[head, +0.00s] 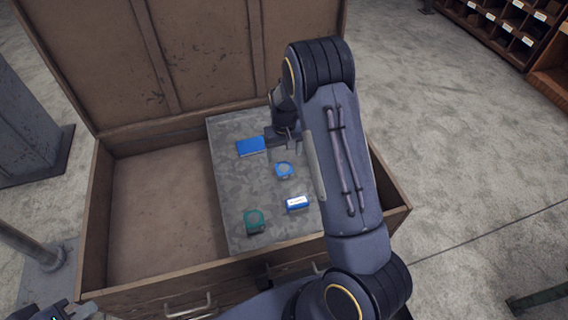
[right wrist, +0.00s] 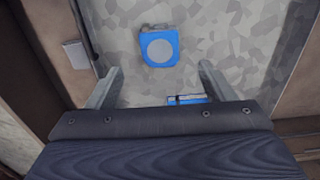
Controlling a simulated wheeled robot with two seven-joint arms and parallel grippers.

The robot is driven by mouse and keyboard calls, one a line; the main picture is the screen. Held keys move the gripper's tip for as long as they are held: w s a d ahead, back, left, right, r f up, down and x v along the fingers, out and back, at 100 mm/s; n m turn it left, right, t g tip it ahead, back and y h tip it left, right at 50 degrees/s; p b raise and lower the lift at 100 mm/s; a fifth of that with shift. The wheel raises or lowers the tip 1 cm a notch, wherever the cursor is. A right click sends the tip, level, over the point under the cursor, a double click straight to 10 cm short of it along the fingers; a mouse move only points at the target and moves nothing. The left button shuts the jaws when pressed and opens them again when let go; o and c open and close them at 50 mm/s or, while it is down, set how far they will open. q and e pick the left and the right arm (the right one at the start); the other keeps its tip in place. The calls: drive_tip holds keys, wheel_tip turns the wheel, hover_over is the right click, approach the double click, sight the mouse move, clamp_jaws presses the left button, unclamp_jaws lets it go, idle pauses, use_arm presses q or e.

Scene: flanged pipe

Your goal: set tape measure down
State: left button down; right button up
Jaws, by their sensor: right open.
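A blue tape measure (head: 284,170) with a grey round face lies on the grey patterned surface inside the open chest. In the right wrist view this blue tape measure (right wrist: 160,47) lies beyond the fingertips, apart from them. A green tape measure (head: 254,221) lies on the same surface, closer to the front. My right gripper (head: 283,139) is over the surface, just right of a flat blue box; in the right wrist view its fingers (right wrist: 158,86) are spread, with nothing gripped. My left gripper (head: 68,312) is partly in view at the bottom left corner; its jaws are unclear.
The flat blue box (head: 250,146) and a blue-and-white box (head: 297,204) also lie on the patterned surface (head: 235,190). The chest's left part (head: 165,205) is bare. Its raised lid (head: 190,50) stands behind, and its wooden rim (head: 200,276) surrounds everything. My right arm hides the right side.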

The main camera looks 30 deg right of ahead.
drive_tip(key=s+a+r+t+y, duration=0.1)
drive_tip(key=s+a+r+y, duration=0.1)
drive_tip(key=s+r, duration=0.5)
drive_tip(key=s+a+r+t+y, duration=0.1)
drive_tip(key=s+a+r+t, duration=0.15)
drive_tip(key=r, duration=0.85)
drive_tip(key=s+a+r+t, duration=0.1)
drive_tip(key=s+a+r, duration=0.1)
drive_tip(key=s, duration=0.7)
drive_tip(key=s+a+r+n+t, duration=0.1)
drive_tip(key=s+a, duration=0.4)
drive_tip(key=s, duration=0.5)
drive_tip(key=shift+r+y, duration=0.4)
drive_tip(key=shift+r, duration=0.3)
